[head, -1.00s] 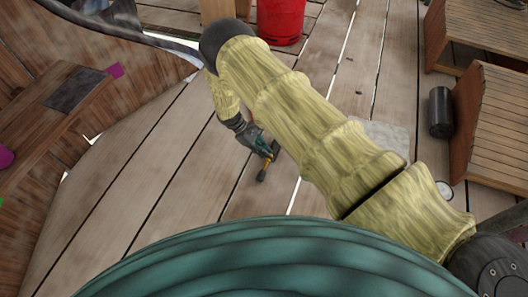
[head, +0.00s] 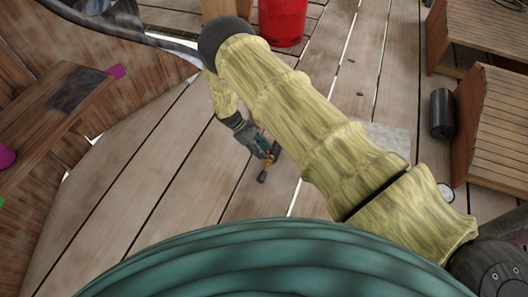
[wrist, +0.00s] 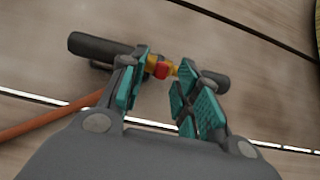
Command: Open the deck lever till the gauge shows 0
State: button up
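A dark bar with a yellow and red middle piece (wrist: 162,70), which looks like the deck lever, lies low over the planks in the wrist view. In the head view its dark end (head: 262,177) shows just below my gripper (head: 264,147). In the wrist view my gripper (wrist: 166,62) has its teal-padded fingers apart, one on each side of the red and yellow piece. I cannot tell whether the pads touch it. A small round white-faced gauge (head: 445,192) lies at the right in the head view; its reading is too small to make out.
An orange hose (wrist: 50,122) runs in from the left in the wrist view. A red canister (head: 283,20) stands at the back. A black cylinder (head: 441,113) and wooden benches (head: 490,110) are at the right. A wooden ledge (head: 50,115) is at the left. Bare planks surround the lever.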

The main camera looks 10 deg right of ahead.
jog(key=v, duration=1)
jog(key=shift+r, duration=0.2)
jog(key=shift+w+a, duration=0.1)
jog(key=shift+a, duration=0.05)
